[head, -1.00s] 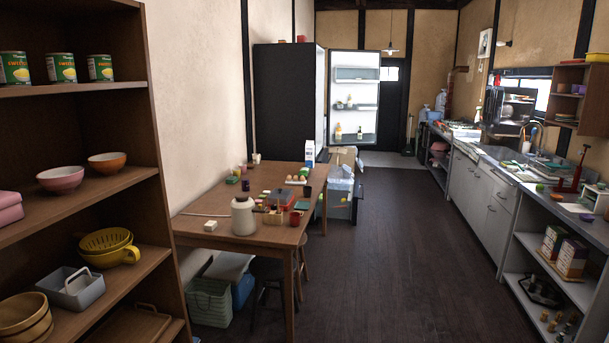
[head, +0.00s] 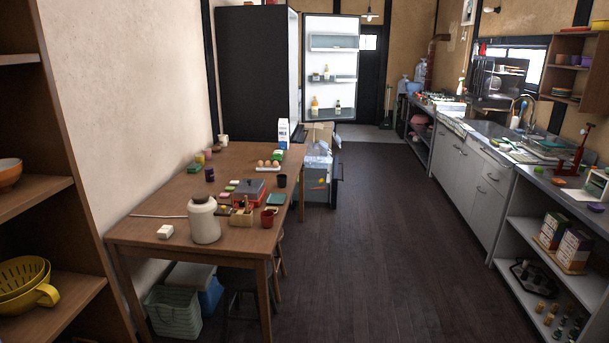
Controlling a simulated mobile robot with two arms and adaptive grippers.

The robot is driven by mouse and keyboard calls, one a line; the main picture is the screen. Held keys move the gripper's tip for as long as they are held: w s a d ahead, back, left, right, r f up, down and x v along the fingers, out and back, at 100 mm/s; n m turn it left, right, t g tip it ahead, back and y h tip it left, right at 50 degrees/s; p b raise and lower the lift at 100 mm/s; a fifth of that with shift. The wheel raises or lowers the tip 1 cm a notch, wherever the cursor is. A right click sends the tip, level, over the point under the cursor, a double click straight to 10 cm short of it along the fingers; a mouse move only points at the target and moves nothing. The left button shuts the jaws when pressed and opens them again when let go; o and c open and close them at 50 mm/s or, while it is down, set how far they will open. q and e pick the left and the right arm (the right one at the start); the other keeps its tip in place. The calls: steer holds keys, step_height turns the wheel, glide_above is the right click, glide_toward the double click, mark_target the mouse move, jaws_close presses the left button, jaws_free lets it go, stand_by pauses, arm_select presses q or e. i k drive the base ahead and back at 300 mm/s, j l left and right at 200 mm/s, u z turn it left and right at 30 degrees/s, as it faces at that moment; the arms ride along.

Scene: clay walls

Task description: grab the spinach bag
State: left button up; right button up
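I cannot make out a spinach bag in the head view. The tall dark fridge (head: 258,75) stands at the back left with its door (head: 331,68) swung open. The door's inner shelves face me and hold a few bottles and small items. The inside of the fridge body is hidden behind its dark side. Neither of my grippers is in view.
A wooden table (head: 150,233) with a white jar (head: 203,220), a milk carton (head: 283,134) and small items stands left of centre. Bins (head: 319,183) stand past its right side. A counter (head: 465,162) runs along the right. The dark floor (head: 385,250) between is clear.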

mark_target(277, 155)
steer(key=i+l+z, duration=0.25)
steer(key=i+z, duration=0.25)
steer(key=i, duration=0.65)
steer(key=i+j+z, duration=0.2)
steer(key=i+z, duration=0.25)
steer(key=i, duration=0.65)
steer(key=i+j+u, duration=0.1)
steer(key=i+u, duration=0.4)
steer(key=i+l+u, duration=0.2)
steer(key=i+u, duration=0.25)
steer(key=i, duration=0.2)
steer(key=i+l+u, duration=0.3)
steer(key=i+u, duration=0.2)
steer(key=i, duration=0.05)
